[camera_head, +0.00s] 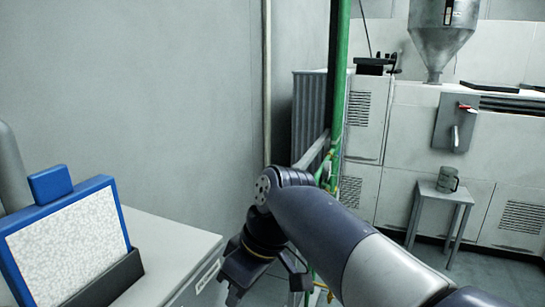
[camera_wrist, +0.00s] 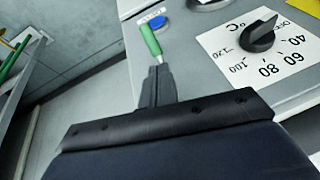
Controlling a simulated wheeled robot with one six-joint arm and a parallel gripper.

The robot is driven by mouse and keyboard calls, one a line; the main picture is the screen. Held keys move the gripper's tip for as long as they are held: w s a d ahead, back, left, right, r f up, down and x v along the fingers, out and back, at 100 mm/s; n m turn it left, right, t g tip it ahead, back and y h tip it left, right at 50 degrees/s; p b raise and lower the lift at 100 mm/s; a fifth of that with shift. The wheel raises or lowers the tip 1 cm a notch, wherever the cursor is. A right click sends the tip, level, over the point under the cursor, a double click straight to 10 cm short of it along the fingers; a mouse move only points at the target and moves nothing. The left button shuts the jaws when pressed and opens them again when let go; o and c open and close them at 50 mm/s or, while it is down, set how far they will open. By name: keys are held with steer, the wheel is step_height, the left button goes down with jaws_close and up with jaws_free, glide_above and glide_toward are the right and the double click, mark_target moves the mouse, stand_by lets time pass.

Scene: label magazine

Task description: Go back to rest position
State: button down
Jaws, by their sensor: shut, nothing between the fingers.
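My gripper (camera_head: 238,287) hangs low in front of the grey cabinet in the head view, pointing downward beside the cabinet's right side. In the wrist view, the fingers of my gripper (camera_wrist: 158,72) are together with nothing between them. A green stick-like handle (camera_wrist: 150,38) shows just beyond the fingertips, near a blue round part (camera_wrist: 156,22) on the grey panel. I cannot tell whether the fingertips touch the green handle. A dial (camera_wrist: 262,36) with a temperature scale sits to the right on the same panel.
A blue-framed panel (camera_head: 109,179) stands in a black holder on the grey cabinet top (camera_head: 180,240) at left. A green pole (camera_head: 338,90) rises behind my arm. A small table (camera_head: 428,190) with a glass mug (camera_head: 447,180) stands at right before a large machine (camera_head: 385,185).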

steer(key=shift+a+r+h+p, duration=0.2)
steer(key=shift+a+h+p, duration=0.05)
steer(key=shift+h+p, duration=0.3)
steer(key=shift+w, duration=0.1)
steer(key=shift+f, duration=0.15)
